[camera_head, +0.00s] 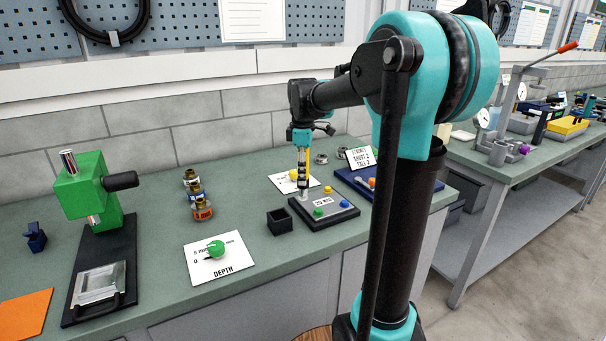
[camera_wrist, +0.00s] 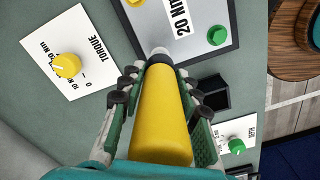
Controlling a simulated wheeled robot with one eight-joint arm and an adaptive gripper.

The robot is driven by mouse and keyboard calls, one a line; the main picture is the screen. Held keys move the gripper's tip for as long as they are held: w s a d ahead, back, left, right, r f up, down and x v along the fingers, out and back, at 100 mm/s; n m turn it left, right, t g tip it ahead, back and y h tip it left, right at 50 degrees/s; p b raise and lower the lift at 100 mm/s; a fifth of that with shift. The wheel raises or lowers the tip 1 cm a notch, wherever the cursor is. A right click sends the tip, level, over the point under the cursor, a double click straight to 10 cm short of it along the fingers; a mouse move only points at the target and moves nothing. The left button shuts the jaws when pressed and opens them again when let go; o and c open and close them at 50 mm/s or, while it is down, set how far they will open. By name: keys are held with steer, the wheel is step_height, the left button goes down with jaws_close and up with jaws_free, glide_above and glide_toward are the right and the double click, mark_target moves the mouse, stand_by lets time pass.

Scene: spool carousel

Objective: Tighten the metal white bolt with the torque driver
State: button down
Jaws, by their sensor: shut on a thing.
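My gripper (camera_head: 302,146) points down over the dark block with a grey top (camera_head: 345,213) and is shut on the yellow torque driver (camera_head: 300,160). The driver's yellow handle (camera_wrist: 162,125) fills the middle of the wrist view, between the two fingers. I cannot make out the metal white bolt; the driver's end seems to cover that spot. A blue bolt (camera_head: 328,190), a yellow bolt (camera_head: 344,203) and a green bolt (camera_head: 318,213) show on the block around a "20 Nm" label.
A black open box (camera_head: 280,222) stands left of the block. A white DEPTH card (camera_head: 201,265) with a green knob lies front left. The TORQUE card (camera_wrist: 42,62) has a yellow knob.

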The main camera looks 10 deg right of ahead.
steer(key=shift+r, duration=0.1)
stand_by(0.5)
steer(key=shift+r, duration=2.4)
